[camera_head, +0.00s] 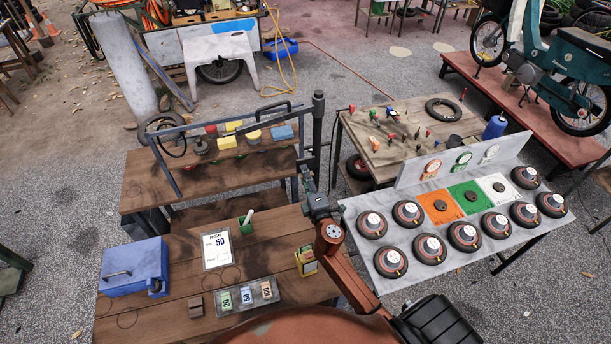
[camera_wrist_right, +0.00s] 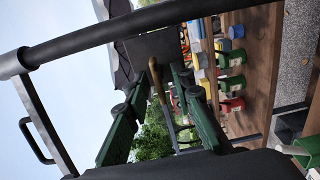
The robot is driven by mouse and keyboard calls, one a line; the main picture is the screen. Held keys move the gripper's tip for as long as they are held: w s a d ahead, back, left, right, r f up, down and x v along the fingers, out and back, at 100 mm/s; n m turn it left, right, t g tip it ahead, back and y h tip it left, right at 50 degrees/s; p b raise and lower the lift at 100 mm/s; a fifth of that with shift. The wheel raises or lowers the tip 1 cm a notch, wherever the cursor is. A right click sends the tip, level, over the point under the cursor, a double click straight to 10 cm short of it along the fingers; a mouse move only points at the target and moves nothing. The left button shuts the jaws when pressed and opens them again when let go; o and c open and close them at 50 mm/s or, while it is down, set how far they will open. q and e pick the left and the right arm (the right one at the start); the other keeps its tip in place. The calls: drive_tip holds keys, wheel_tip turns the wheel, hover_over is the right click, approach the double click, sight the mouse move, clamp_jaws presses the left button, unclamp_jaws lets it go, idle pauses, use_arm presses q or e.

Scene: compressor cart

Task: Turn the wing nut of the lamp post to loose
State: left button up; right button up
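A dark upright post (camera_head: 317,135) with a capped top stands at the right end of the rear bench rack; I take it for the lamp post. A thick dark tube (camera_wrist_right: 100,42) crosses the top of the right wrist view. My right gripper (camera_head: 307,172) is beside the post, low on it. In the right wrist view its two green fingers (camera_wrist_right: 155,100) are spread apart, with no grasped object seen. A thin brown bar (camera_wrist_right: 158,85) shows in the gap beyond them; I cannot tell whether it touches. I cannot make out the wing nut clearly. My left gripper is out of view.
A grey table (camera_head: 465,280) with several round discs stands at right. A tool bench (camera_head: 400,130) stands behind.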

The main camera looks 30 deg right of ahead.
drive_tip(key=v, duration=1.2)
idle(0.3)
